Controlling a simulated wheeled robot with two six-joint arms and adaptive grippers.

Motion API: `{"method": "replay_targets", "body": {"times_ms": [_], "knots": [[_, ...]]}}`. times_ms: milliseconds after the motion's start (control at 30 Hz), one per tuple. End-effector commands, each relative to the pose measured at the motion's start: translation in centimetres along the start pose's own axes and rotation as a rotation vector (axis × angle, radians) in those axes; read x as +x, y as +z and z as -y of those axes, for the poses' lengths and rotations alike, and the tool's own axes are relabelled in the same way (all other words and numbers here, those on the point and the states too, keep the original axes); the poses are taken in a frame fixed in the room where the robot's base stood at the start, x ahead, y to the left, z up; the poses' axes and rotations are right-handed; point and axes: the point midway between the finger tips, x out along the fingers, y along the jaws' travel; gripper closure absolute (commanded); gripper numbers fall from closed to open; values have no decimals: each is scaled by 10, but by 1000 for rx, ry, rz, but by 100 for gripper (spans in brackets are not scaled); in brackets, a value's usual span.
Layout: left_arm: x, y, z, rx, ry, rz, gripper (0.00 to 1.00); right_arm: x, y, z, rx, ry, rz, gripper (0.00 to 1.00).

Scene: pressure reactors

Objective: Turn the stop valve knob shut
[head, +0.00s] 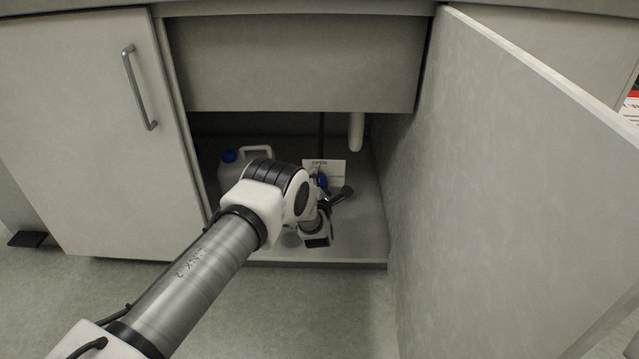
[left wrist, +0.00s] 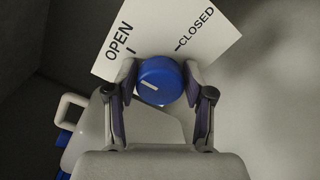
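The blue stop valve knob (left wrist: 163,78) shows in the left wrist view, with a short white mark on its face toward the left. Behind it is a tilted white card (left wrist: 160,32) reading OPEN on the left and CLOSED on the right, each with a tick. My left gripper (left wrist: 160,76) has one finger on each side of the knob, and both fingertips appear to touch it. In the head view the knob (head: 322,181) is small and partly covered by my left gripper (head: 326,196) inside the cabinet. My right gripper is out of view.
A white jug (head: 232,172) with a blue cap stands left of the valve. The open cabinet door (head: 520,170) is on the right, a closed one (head: 90,150) on the left. A white pipe (head: 356,132) hangs at the back. The cabinet floor at right is clear.

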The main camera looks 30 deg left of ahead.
Motion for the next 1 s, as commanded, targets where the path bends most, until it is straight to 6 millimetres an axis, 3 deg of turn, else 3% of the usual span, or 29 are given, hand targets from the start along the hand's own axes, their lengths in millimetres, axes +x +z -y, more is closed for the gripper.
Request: {"method": "replay_targets", "body": {"times_ms": [33, 67, 100, 567, 1000], "knots": [[0, 0, 0, 0, 0, 0, 76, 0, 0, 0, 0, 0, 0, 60], [0, 0, 0, 0, 0, 0, 87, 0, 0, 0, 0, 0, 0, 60], [0, 0, 0, 0, 0, 0, 91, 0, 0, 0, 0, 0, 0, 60], [0, 0, 0, 59, 1, 1, 91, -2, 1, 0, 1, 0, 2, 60], [0, 1, 0, 384, 0, 0, 91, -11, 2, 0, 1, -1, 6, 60]]}}
